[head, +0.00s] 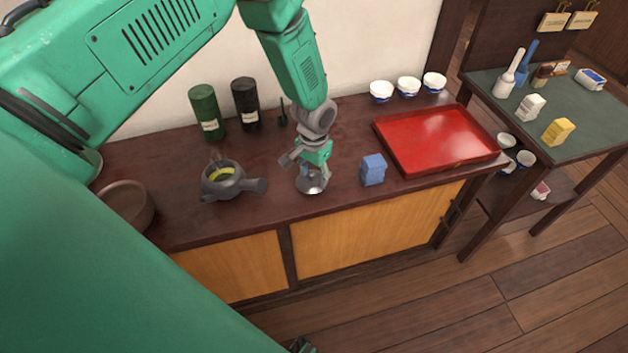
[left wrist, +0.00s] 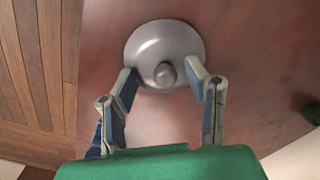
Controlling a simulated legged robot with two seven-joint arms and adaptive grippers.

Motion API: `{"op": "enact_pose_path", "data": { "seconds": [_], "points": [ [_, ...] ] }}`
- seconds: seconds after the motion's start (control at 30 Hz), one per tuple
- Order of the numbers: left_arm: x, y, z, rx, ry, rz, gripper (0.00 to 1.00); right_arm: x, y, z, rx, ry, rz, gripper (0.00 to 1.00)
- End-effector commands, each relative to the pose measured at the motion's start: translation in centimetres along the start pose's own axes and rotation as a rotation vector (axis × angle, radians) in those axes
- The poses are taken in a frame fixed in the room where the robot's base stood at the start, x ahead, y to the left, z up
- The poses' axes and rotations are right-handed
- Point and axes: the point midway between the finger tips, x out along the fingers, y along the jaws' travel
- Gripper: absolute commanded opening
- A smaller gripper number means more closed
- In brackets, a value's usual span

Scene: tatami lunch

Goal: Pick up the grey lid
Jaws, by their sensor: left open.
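The grey lid (head: 311,187) is a small round metallic disc lying on the dark wooden counter, near its front edge. In the left wrist view the lid (left wrist: 164,44) shows from above, with a round knob near its lower side. My left gripper (head: 311,174) is right above the lid in the head view and hides part of it. In the left wrist view the left gripper (left wrist: 162,82) is open, with one finger on each side of the knob. I cannot tell whether the fingers touch the lid.
A grey teapot (head: 222,184) with its top open stands left of the lid. A blue box (head: 373,170) stands close on the right, and a red tray (head: 438,138) lies beyond it. A brown bowl (head: 128,204) and dark canisters (head: 207,112) are further left.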

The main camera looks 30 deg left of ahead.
Motion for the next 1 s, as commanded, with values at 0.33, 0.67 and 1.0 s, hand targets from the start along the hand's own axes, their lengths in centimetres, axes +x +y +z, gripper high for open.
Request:
{"op": "enact_pose_path", "data": {
  "seconds": [0.33, 0.67, 1.0],
  "points": [
    [0.0, 0.0, 0.0, -0.001, 0.0, -0.001, 0.0, 0.0, 0.0, 0.0, -0.001, 0.0, -0.001, 0.4],
    [0.2, 0.1, 0.1, 0.0, -0.004, 0.0, 0.0, 0.0, 0.0, 0.0, 0.0, 0.0, 0.0, 0.4],
    [-3.3, 0.0, -0.1, -0.001, 0.001, 0.0, 0.0, 0.0, 0.0, 0.0, 0.0, 0.0, 0.0, 0.4]
  ]
}}
